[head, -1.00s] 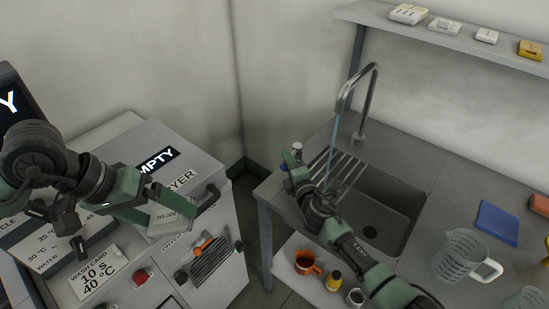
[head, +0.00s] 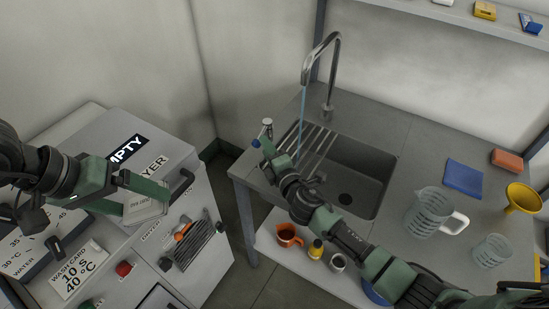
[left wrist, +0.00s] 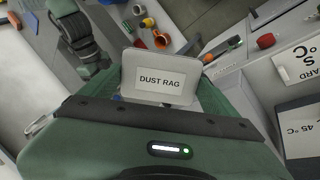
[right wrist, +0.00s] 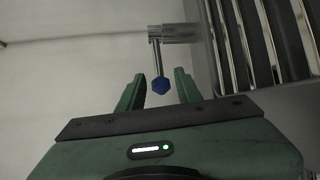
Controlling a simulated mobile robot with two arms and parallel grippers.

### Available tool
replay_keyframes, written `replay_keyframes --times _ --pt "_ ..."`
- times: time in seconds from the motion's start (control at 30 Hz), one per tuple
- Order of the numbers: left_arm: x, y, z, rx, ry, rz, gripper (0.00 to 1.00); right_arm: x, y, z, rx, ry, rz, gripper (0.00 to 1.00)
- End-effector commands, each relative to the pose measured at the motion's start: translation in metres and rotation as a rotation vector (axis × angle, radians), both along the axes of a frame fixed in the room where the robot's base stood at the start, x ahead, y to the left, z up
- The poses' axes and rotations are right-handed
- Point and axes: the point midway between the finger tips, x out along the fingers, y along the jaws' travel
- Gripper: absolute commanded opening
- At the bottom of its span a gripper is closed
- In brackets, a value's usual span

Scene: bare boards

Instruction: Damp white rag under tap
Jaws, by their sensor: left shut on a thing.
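A flat pale rag labelled "DUST RAG" (left wrist: 160,62) is in my left gripper (head: 138,196), which is shut on it. In the head view the rag (head: 147,208) is above the grey machine's front edge, well left of the sink. The curved metal tap (head: 331,75) stands behind the sink (head: 345,178), and a thin blue water stream (head: 301,120) falls from its spout. My right gripper (right wrist: 158,90) is open, with the tap valve's blue knob (right wrist: 159,87) showing between its fingers; contact cannot be told. The valve (head: 267,125) stands at the counter's left edge.
A grey machine (head: 185,150) labelled "EMPTY" and "DRYER" stands left, with a floor gap before the counter. A measuring jug (head: 428,213), blue cloth (head: 463,178), red-orange block (head: 507,160) and yellow funnel (head: 522,199) sit right of the sink. An orange mug (head: 288,236) is on the lower shelf.

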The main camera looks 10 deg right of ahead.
Motion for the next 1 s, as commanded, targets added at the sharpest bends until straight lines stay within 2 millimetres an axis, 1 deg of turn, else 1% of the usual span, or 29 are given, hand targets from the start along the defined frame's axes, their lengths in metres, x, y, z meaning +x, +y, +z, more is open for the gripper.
replay_keyframes --times 0.03,0.1,0.2,0.33,0.5,1.0 --pt "0.0 0.0 -0.001 0.0 0.0 0.0 0.58 -0.013 -0.003 0.0 -0.002 0.002 0.002 0.34" --pt "0.0 0.0 -0.003 0.0 0.0 0.0 0.58 -0.026 -0.007 0.001 -0.001 0.002 0.002 0.34" --pt "0.0 0.0 -0.004 0.0 0.0 0.0 0.58 -0.042 -0.011 0.004 -0.001 0.002 0.001 0.34" --pt "0.0 0.0 -0.006 0.0 0.0 0.0 0.58 -0.055 -0.014 0.006 0.0 0.002 0.001 0.34" --pt "0.0 0.0 -0.006 0.0 0.0 0.0 0.58 -0.06 -0.016 0.007 -0.001 0.002 0.0 0.34" --pt "0.0 0.0 -0.006 0.0 0.0 0.0 0.58 -0.06 -0.015 0.008 0.001 0.002 -0.002 0.34"
